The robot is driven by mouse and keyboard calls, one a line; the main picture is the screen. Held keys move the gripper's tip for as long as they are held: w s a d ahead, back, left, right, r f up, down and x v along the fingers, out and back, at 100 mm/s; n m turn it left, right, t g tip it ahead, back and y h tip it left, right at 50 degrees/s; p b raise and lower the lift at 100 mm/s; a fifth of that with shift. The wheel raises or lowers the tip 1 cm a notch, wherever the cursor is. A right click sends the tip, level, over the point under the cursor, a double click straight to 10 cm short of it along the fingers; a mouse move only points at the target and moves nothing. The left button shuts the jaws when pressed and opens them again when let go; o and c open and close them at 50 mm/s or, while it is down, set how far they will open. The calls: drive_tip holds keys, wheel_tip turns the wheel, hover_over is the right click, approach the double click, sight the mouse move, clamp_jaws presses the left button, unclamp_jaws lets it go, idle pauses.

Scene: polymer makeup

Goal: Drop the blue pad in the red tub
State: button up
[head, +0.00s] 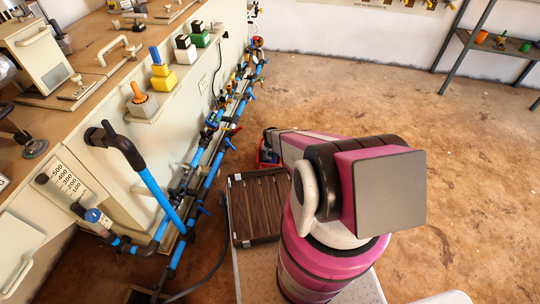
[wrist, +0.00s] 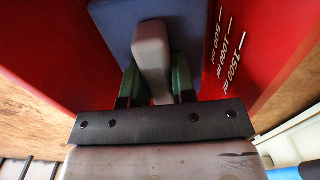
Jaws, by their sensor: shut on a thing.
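The blue pad (wrist: 190,25) shows at the top middle of the wrist view, with a pale grey handle (wrist: 152,50) standing up from it. My gripper (wrist: 155,88) has its dark green fingers closed on either side of this handle. The red tub (wrist: 275,40) has walls to the left and right of the pad, with white millilitre marks on the right wall. The pad lies between these walls; I cannot tell whether it touches the tub's bottom. In the head view, a small part of the red tub (head: 268,156) shows beside my arm, which hides the rest.
A brown slatted crate or box (head: 256,205) stands on the floor near the tub. Blue pipes (head: 160,198) with valves run along the long bench (head: 140,75) on the left. Open brown floor (head: 420,130) lies to the right, with a metal shelf (head: 490,45) at the back.

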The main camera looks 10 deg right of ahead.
drive_tip(key=shift+f, duration=0.55)
drive_tip(key=o, duration=0.9)
drive_tip(key=shift+r, duration=0.1)
wheel_tip(320, 180, up, 13)
drive_tip(key=s+r+n, duration=0.1)
drive_tip(key=s+r, duration=0.6)
drive_tip(key=r, duration=0.5)
drive_tip(key=s+r+n, duration=0.1)
drive_tip(key=s+r, duration=0.7)
drive_tip(key=r, duration=0.5)
drive_tip(key=s+r+n, duration=0.1)
drive_tip(key=s+r, duration=0.6)
drive_tip(key=r, duration=0.6)
drive_tip(key=shift+s, duration=0.15)
